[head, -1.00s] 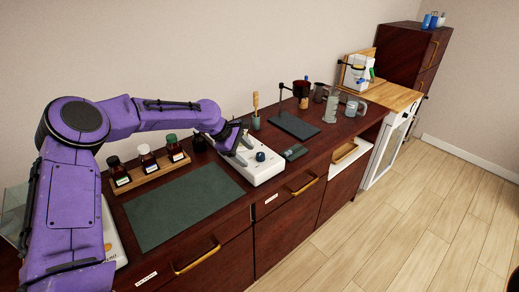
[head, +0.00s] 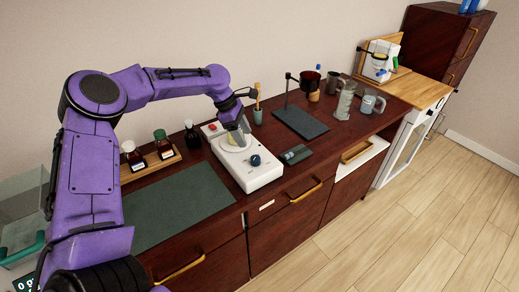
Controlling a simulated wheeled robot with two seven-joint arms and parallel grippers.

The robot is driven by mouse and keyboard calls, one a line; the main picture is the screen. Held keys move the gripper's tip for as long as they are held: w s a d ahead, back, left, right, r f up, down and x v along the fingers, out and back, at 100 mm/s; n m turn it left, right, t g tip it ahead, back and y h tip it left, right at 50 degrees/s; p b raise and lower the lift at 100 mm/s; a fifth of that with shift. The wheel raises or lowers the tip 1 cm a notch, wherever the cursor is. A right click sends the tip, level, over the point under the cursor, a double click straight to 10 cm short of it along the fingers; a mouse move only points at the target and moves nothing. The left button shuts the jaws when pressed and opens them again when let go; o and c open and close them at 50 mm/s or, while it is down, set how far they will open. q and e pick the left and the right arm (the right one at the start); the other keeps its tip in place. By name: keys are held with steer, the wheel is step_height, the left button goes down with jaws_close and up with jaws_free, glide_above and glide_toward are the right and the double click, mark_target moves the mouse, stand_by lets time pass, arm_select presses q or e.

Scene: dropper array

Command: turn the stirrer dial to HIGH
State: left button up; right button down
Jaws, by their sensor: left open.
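The stirrer (head: 262,175) is a white box on the dark wooden counter, in the middle of the head view. Its dark blue dial (head: 255,160) sits on the front part of its top. A pale round plate (head: 236,139) shows on the top behind the dial, partly covered by my gripper. My left gripper (head: 240,140) is open and points down over the stirrer's top, behind the dial and apart from it. The dial's markings are too small to read. A red spot (head: 212,127) shows at the stirrer's back left corner. My right gripper is not in view.
A dark green mat (head: 180,207) lies left of the stirrer. A wooden rack with bottles (head: 163,144) stands behind the mat. A small dark device (head: 295,154) lies close on the stirrer's right.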

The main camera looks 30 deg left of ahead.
arm_select(q)
steer(key=p, duration=0.1)
glide_above(255, 158)
steer(key=s+a, duration=0.1)
steer(key=a, duration=0.1)
step_height(255, 158, down, 5)
steer(key=shift+r, duration=0.2)
steer(key=x, duration=0.2)
steer(key=w+x, duration=0.1)
steer(key=x, duration=0.1)
steer(key=shift+f+p, duration=0.2)
steer(key=shift+p, duration=0.2)
steer(key=shift+s+r, duration=0.1)
steer(key=shift+s, duration=0.15)
steer(key=c, duration=1)
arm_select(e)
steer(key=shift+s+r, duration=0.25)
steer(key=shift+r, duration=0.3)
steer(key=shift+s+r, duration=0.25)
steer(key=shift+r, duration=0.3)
